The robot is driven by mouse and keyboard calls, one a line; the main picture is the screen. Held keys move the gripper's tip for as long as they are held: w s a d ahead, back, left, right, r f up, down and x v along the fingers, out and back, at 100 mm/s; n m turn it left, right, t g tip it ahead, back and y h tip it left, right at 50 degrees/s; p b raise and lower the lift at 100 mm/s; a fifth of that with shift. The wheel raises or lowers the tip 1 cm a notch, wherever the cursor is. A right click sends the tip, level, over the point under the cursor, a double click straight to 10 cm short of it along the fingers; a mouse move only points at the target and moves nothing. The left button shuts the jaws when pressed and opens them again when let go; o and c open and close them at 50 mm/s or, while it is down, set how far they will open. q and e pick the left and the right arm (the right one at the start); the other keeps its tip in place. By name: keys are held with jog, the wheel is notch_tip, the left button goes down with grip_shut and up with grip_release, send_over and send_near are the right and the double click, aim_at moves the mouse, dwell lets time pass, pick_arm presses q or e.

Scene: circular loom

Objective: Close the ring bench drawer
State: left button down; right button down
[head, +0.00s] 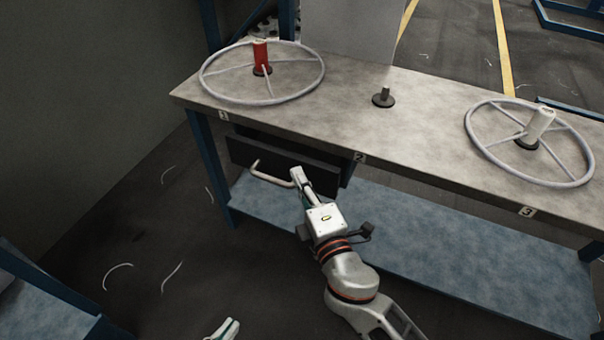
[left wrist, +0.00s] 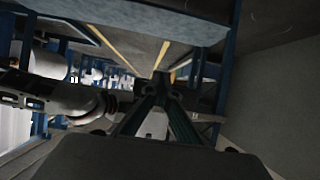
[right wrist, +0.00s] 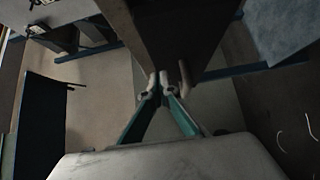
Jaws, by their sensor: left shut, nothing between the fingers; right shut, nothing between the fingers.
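The ring bench (head: 430,130) has a dark drawer (head: 262,160) under its left part, with a pale bar handle (head: 264,174). The drawer front stands out from under the bench top, so the drawer is partly open. My right gripper (head: 298,176) is shut and empty at the right end of the handle. In the right wrist view its closed fingertips (right wrist: 160,80) are beside the handle (right wrist: 184,76); contact cannot be told. My left gripper (head: 232,326) is low at the bottom edge, away from the bench. Its fingers show shut in the left wrist view (left wrist: 160,80).
On the bench top are a ring with a red spool (head: 260,52), a bare dark peg (head: 383,97) and a ring with a white spool (head: 538,124). A blue lower shelf (head: 450,262) lies below. The floor left of the bench is open, with scattered pale strands.

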aim_at(315, 168)
pick_arm(q)
jog(key=shift+w+r, duration=0.1)
jog(key=shift+r, duration=0.1)
pick_arm(e)
jog(key=shift+w+d, duration=0.2)
jog(key=shift+w, duration=0.35)
jog(key=shift+w+d, duration=0.1)
jog(key=shift+w, duration=0.15)
jog(key=w, duration=0.1)
jog(key=w+d, duration=0.1)
jog(key=w, duration=0.1)
jog(key=shift+w+d, duration=0.1)
jog(key=shift+w, duration=0.2)
jog(key=shift+w+d+r, duration=0.1)
jog(key=shift+w+d, duration=0.05)
pick_arm(q)
jog(key=shift+s+a+f, duration=0.1)
jog(key=shift+s+f, duration=0.4)
jog(key=shift+s, duration=0.05)
